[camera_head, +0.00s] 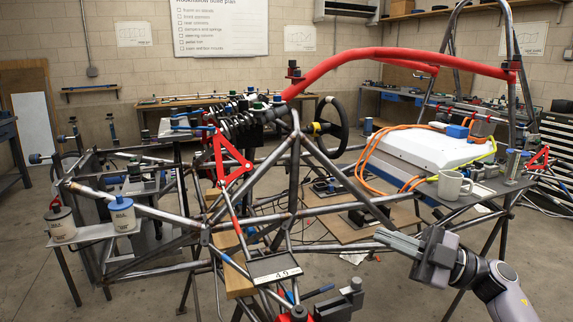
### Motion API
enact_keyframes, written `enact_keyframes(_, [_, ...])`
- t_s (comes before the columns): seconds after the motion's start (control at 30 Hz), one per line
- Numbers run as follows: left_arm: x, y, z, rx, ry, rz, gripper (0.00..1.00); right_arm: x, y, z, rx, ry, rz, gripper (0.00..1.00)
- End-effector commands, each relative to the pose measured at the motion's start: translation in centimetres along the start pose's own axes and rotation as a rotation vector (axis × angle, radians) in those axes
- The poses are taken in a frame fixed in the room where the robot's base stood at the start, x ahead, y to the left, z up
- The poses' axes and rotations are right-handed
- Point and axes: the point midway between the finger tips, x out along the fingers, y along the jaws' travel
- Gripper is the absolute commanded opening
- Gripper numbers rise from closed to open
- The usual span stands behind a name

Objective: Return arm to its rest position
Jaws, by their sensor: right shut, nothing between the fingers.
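My right gripper (381,237) is in the head view at the lower right, with its arm coming in from the bottom right corner. Its grey fingers are shut with nothing between them and point left toward the frame. The tube chassis (295,185) of bare steel tubes, with a red upper tube (400,57), fills the middle. The fingers overlap the chassis's lower right side in the picture; I cannot tell whether they touch it. My left gripper is not in view.
A white mug (453,185) stands on a small shelf above the right gripper, near a white box (425,150) with orange cables. Two lidded cups (122,214) (61,223) stand on a left shelf. A small scale-like display (274,268) hangs at front. Open floor (390,295) lies below the gripper.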

Motion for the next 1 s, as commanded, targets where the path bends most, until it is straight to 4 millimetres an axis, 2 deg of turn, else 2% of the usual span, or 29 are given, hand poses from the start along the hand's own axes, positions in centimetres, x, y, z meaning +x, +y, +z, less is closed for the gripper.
enact_keyframes(0.1, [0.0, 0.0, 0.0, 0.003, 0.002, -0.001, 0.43, -0.6, 4.6, 0.5, -0.060, -0.034, 0.244, 0.00])
enact_keyframes(0.3, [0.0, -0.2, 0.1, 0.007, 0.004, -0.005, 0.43, -3.8, 11.1, 2.8, -0.092, -0.189, 0.616, 0.00])
enact_keyframes(0.4, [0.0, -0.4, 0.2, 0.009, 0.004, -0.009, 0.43, -6.1, 13.2, 4.7, -0.072, -0.308, 0.765, 0.00])
enact_keyframes(0.5, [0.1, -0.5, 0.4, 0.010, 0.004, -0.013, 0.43, -8.5, 14.3, 7.0, -0.028, -0.446, 0.881, 0.00])
enact_keyframes(0.67, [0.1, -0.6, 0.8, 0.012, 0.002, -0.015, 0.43, -11.8, 14.1, 10.5, 0.074, -0.669, 0.978, 0.00])
enact_keyframes(0.87, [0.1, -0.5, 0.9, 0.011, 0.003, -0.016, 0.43, -14.5, 11.8, 14.2, 0.218, -0.907, 0.981, 0.00])
enact_keyframes(0.9, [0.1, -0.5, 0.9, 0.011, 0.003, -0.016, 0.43, -14.9, 11.2, 14.8, 0.249, -0.950, 0.970, 0.00])
enact_keyframes(1.0, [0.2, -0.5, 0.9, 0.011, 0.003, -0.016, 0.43, -15.1, 6.4, 16.1, 0.295, -0.983, 0.927, 0.00])
